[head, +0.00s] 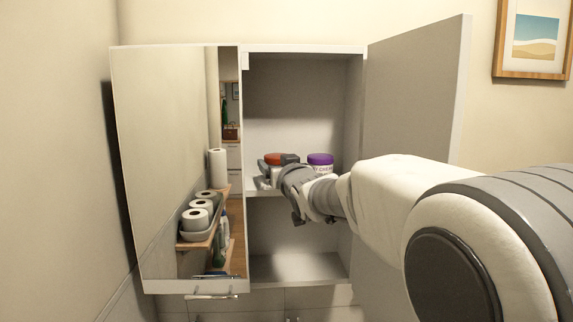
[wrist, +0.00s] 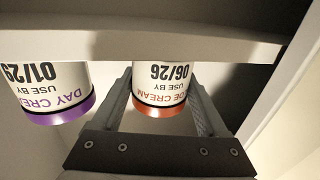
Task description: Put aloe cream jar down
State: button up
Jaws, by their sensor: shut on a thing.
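The aloe cream jar (wrist: 161,86) is white with an orange-red lid and a printed "06/26" date. It shows upside down between the two fingers of my gripper (wrist: 162,92) in the wrist view. My gripper is shut on it. In the head view the jar's orange-red lid (head: 274,157) shows at the middle shelf (head: 262,184) of the open cabinet, and my gripper (head: 272,170) hides most of its body. The jar looks upright at shelf height. I cannot tell whether its base touches the shelf.
A day cream jar (head: 320,160) with a purple lid stands just right of the aloe jar; it shows at the left in the wrist view (wrist: 48,90). The mirrored door (head: 175,130) is at the left and an open door (head: 415,120) at the right. The lower compartment (head: 290,250) looks empty.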

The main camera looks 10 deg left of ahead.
jog(key=shift+f, duration=0.15)
jog(key=o, duration=1.4)
jog(key=shift+c, duration=0.2)
jog(key=shift+r, duration=0.25)
jog(key=shift+s+d+f, duration=0.15)
jog(key=shift+s, duration=0.1)
jog(key=b+v, duration=0.4)
jog(key=v, duration=0.7)
jog(key=shift+s, duration=0.2)
jog(key=shift+d, duration=0.15)
